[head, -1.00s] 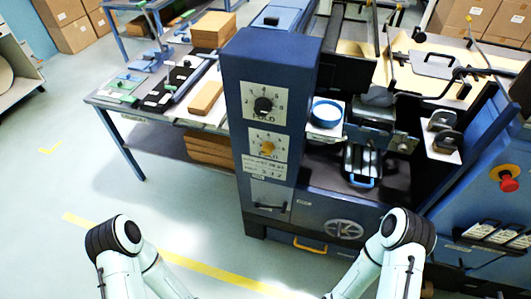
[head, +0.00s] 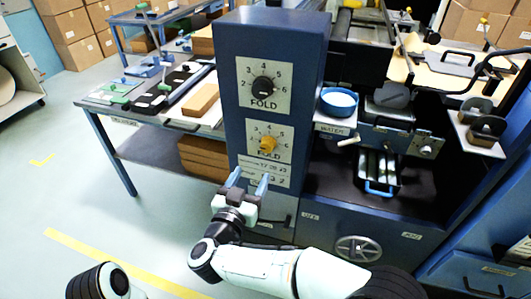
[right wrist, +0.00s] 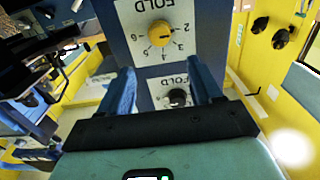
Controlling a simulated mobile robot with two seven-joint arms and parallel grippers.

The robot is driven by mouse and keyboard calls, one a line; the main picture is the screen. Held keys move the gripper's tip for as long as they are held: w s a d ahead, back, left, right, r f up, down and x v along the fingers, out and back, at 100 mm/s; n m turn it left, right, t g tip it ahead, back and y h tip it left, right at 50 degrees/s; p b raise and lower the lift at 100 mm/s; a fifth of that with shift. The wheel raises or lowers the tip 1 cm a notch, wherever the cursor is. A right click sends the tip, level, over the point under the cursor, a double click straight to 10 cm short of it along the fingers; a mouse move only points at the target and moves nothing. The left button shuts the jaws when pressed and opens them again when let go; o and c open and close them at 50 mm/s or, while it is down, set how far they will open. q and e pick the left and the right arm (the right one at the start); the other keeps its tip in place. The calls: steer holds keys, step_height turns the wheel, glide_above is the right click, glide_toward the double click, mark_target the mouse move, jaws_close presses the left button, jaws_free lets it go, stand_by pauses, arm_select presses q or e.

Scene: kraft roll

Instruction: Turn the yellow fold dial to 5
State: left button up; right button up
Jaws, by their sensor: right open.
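The yellow fold dial (head: 268,144) sits on a white plate numbered 2 to 6, low on the front of a blue column. In the right wrist view the yellow dial (right wrist: 160,33) appears upside down, above and between the fingers; I cannot tell which number it points to. My right gripper (head: 248,181) is open and empty, below the yellow dial and apart from it. Its two blue fingers also show in the right wrist view (right wrist: 160,78). My left gripper is out of view; only part of that arm shows at bottom left.
A black fold dial (head: 263,88) sits above the yellow one. A small label plate (head: 263,171) is below it, partly behind my fingers. A blue bowl (head: 338,101) stands right of the column. A workbench with tools and boards (head: 135,117) is at left.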

mark_target(266, 147)
steer(key=b+x, duration=0.1)
steer(key=x, duration=1.1)
steer(key=shift+f, duration=0.1)
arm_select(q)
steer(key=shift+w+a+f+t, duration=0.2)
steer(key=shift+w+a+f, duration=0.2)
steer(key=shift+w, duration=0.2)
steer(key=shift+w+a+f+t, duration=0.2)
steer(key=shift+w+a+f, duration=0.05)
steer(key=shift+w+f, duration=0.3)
arm_select(e)
steer(key=c, duration=1)
